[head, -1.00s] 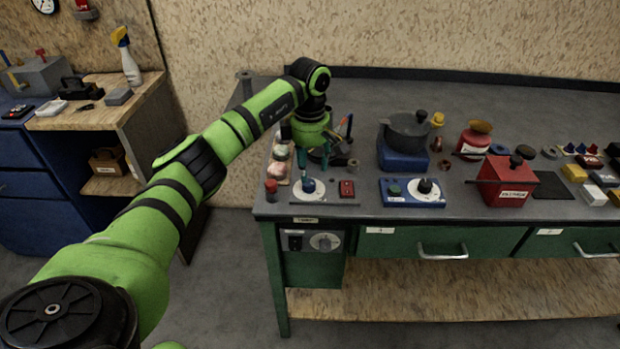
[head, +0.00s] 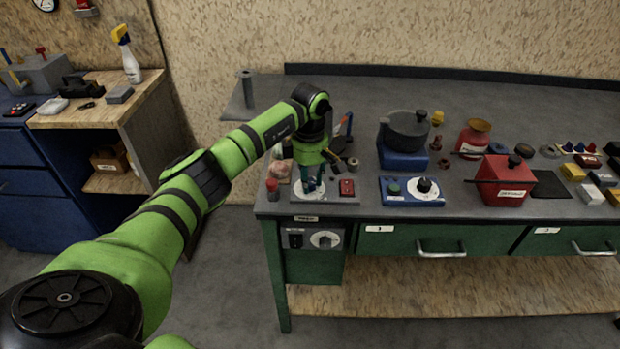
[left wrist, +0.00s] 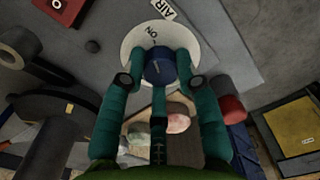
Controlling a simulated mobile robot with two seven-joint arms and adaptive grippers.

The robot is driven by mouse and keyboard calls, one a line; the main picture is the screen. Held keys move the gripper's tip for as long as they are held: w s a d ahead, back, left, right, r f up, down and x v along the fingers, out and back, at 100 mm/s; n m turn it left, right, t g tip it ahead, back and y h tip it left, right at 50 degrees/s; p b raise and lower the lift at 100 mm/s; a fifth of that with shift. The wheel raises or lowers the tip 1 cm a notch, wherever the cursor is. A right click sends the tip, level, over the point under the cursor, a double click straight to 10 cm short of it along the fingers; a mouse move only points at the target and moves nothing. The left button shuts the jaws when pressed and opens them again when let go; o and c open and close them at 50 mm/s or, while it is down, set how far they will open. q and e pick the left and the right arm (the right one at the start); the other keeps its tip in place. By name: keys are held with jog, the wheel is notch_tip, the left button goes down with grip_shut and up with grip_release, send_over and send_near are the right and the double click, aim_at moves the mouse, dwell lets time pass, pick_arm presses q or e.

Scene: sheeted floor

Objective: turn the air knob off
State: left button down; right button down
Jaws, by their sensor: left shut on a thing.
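The air knob (left wrist: 162,64) is a dark blue knob on a round white dial (left wrist: 136,42) marked ON, beside an AIR label (left wrist: 166,8), in the left wrist view. My left gripper (left wrist: 158,80) has its teal fingers closed around the knob's sides. A short pale line shows on the knob, but which mark it points to is unclear. In the head view the left gripper (head: 311,184) points down over the white dial at the bench's front left corner and mostly hides the knob. My right gripper is not in view.
A blue control box (head: 411,191) with a dial, a pot (head: 407,131) and a red box (head: 503,180) stand farther right on the bench.

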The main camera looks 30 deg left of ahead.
pick_arm(q)
jog(key=shift+d+n, duration=0.15)
jog(key=shift+n, duration=0.15)
jog(key=n, duration=0.2)
jog(key=shift+n, duration=0.3)
jog(key=n, duration=0.3)
jog(key=shift+n, duration=0.3)
jog(key=n, duration=0.3)
jog(key=shift+n, duration=0.3)
jog(key=n, duration=0.3)
jog(key=shift+w+n, duration=0.1)
jog(key=shift+n, duration=0.2)
jog(key=n+p, duration=0.1)
jog(key=n, duration=0.4)
jog(key=shift+r, duration=0.15)
jog(key=shift+a+n+p, duration=0.15)
jog(key=shift+n+p, duration=0.3)
jog(key=shift+n, duration=0.8)
jog(key=shift+a+n+p, duration=0.1)
jog(key=shift+n+p, duration=0.35)
jog(key=shift+n, duration=0.8)
jog(key=shift+w, duration=0.1)
